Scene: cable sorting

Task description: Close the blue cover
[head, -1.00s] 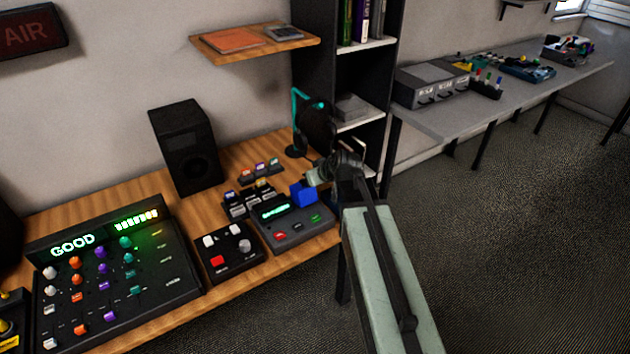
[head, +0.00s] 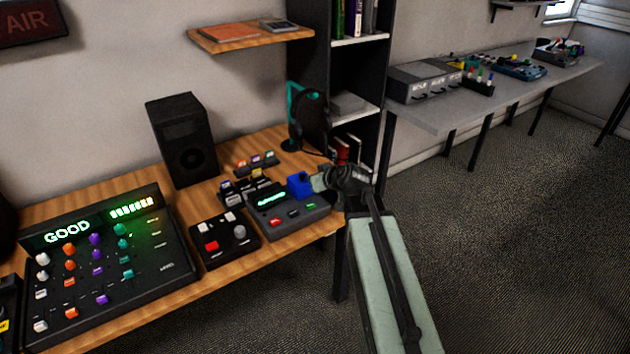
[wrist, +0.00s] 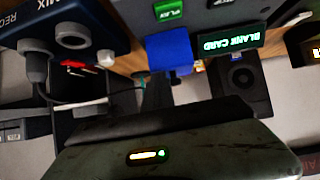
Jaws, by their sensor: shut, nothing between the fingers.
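The blue cover (head: 299,185) stands up at the back right corner of a dark grey device (head: 290,222) with a lit green display and a few coloured buttons. The cover also shows in the wrist view (wrist: 169,54), beside the display reading BLANK CARD. My gripper (head: 319,182) is shut and empty, just right of the cover at about its height. In the wrist view its dark fingers (wrist: 156,90) point at the cover's near edge. I cannot tell whether they touch it. What lies under the cover is hidden.
A row of small cards (head: 245,190) sits behind the device. A small button box (head: 224,238) and a large mixer (head: 105,265) stand to the left. A headphone stand (head: 305,120) and a dark shelf unit (head: 308,60) are behind my gripper. Open floor lies to the right.

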